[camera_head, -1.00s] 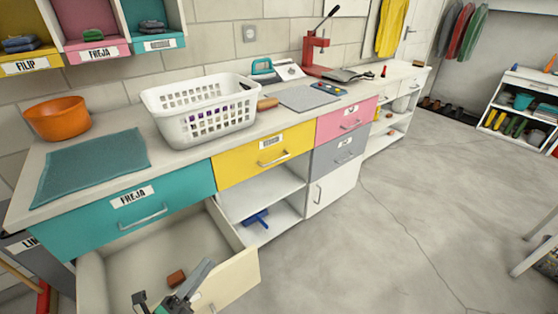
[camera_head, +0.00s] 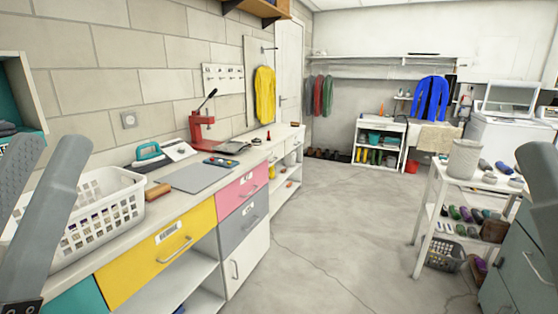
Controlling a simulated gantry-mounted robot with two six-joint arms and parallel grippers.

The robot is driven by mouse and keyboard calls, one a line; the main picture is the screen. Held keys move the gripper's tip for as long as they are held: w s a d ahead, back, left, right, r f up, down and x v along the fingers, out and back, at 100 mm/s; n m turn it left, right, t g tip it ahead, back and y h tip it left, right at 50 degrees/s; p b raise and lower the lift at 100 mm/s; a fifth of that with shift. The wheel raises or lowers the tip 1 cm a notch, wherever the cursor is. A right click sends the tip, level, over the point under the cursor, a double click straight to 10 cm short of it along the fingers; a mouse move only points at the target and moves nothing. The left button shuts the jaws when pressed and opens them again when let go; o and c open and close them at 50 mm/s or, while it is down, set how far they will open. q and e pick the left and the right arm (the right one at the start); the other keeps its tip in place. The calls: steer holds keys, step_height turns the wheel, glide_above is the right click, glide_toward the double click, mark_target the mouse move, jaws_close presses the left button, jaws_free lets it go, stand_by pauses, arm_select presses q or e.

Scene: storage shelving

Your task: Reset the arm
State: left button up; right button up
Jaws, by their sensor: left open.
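My left gripper (camera_head: 52,145) is raised close to the camera at the left edge. Its two grey fingers stand apart with nothing between them. They overlap the white laundry basket (camera_head: 108,207) on the counter behind.
The counter (camera_head: 140,232) runs along the left wall, with a yellow drawer (camera_head: 160,255), a pink drawer (camera_head: 243,192) and a red press (camera_head: 203,130). A white trolley (camera_head: 424,215) with shoes stands at the right. The floor (camera_head: 335,220) between is clear.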

step_height(320, 180, up, 38)
steer(key=p, duration=3.6)
step_height(320, 180, down, 58)
steer(key=b, duration=5.7)
steer(key=shift+r+b, duration=0.2)
steer(key=shift+b, duration=0.2)
